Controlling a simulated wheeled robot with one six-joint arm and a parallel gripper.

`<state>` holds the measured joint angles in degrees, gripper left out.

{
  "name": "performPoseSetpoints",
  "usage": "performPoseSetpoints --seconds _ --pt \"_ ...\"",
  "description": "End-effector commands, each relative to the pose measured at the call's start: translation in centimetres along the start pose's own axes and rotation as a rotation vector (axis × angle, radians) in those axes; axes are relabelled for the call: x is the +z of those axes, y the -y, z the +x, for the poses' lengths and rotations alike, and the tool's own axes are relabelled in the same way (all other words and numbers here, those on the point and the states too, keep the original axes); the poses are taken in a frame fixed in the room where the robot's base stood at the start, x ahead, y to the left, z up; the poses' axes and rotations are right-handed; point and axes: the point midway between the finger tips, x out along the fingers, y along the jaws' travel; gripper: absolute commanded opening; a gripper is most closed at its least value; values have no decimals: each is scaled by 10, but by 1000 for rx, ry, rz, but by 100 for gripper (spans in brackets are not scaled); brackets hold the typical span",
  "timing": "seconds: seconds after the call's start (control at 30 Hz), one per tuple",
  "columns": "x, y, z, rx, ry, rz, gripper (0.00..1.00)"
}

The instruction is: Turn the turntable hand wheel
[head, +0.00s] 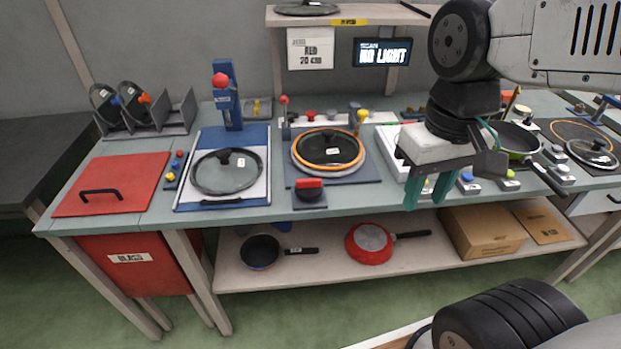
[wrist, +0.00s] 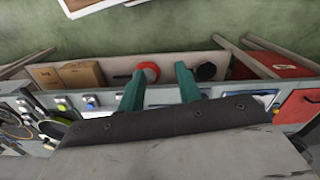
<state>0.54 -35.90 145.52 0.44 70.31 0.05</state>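The turntable (head: 298,152) is a round plate with an orange ring on a dark blue-grey base, and a dark lid (head: 330,147) with a black knob lies on it. A small dark block with a red bar on top (head: 309,184) sits at the base's front edge; it looks like the hand wheel, but I cannot be sure. My gripper (head: 427,191) is right of the turntable, near the table's front edge, with its green fingers apart and nothing between them. The wrist view also shows my open gripper (wrist: 159,88); the turntable is not clearly seen there.
A glass lid (head: 227,171) lies on a blue-framed board left of the turntable, beside a red panel (head: 110,184). A white tray (head: 389,150) and several buttons are at right. Pans (head: 369,243) and a cardboard box (head: 482,233) stand on the lower shelf. A sign reads "RED 20 cm" (head: 310,49).

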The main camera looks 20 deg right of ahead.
Motion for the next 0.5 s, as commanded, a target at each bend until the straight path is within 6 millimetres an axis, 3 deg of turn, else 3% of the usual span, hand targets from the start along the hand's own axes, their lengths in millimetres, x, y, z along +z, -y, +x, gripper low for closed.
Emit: performPoseSetpoints --seconds 0.27,0.5 --pt "-78 22 36 -109 152 274 35" --pt "-161 43 82 -195 237 759 35"
